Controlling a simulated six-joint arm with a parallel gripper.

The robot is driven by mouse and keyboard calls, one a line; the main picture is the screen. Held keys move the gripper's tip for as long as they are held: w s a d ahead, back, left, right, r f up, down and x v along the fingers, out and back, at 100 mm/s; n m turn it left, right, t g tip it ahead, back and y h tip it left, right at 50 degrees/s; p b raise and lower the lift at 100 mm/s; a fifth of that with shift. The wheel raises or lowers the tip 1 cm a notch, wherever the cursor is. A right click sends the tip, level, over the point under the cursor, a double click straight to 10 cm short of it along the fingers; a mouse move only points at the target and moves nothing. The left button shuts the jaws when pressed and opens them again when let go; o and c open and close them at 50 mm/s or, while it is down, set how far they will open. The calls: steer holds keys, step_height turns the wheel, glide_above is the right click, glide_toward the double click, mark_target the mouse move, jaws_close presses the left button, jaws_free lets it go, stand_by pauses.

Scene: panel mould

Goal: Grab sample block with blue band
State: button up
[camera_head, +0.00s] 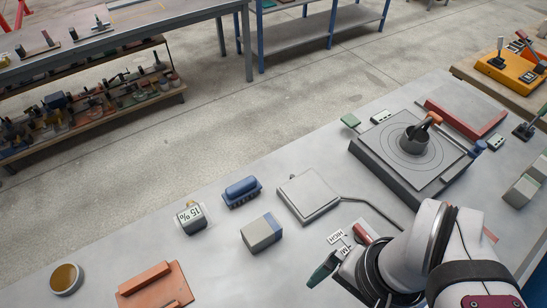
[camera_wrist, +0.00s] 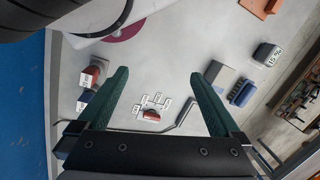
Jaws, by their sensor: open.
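My gripper (camera_wrist: 168,68) is open and empty in the wrist view, its two green fingers wide apart above the table. In the head view one green finger of the gripper (camera_head: 323,268) shows beside the labels; the other is hidden. A small white block with a dark blue part (camera_wrist: 83,98) lies left of the left finger in the wrist view, beside a similar red one (camera_wrist: 95,72); both are too small to make out fully. A larger grey block with a blue side (camera_head: 262,233) lies left of my gripper; it also shows in the wrist view (camera_wrist: 221,78).
A red piece (camera_wrist: 152,114) lies by several small labels between the fingers. A bent rod runs from a square plate (camera_head: 308,195). A blue brush (camera_head: 241,191) and a "15%" block (camera_head: 190,217) stand farther left. A ringed base (camera_head: 370,165) carries a cup.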

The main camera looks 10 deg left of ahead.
stand_by(0.3)
steer(key=w+a+f+n+h, duration=0.4)
steer(key=w+a+n+h, duration=0.5)
steer(key=n, duration=0.9)
steer(key=n+t+h, duration=0.2)
steer(key=n+t, duration=0.8)
steer(key=n, duration=0.5)
glide_toward(271, 225)
steer(key=x, duration=0.3)
steer(key=f+x, duration=0.1)
steer(key=x, duration=0.3)
steer(key=a+x, duration=0.1)
steer(key=x, duration=0.3)
steer(key=shift+d+f, duration=0.15)
steer(key=shift+f, duration=0.1)
jaws_close()
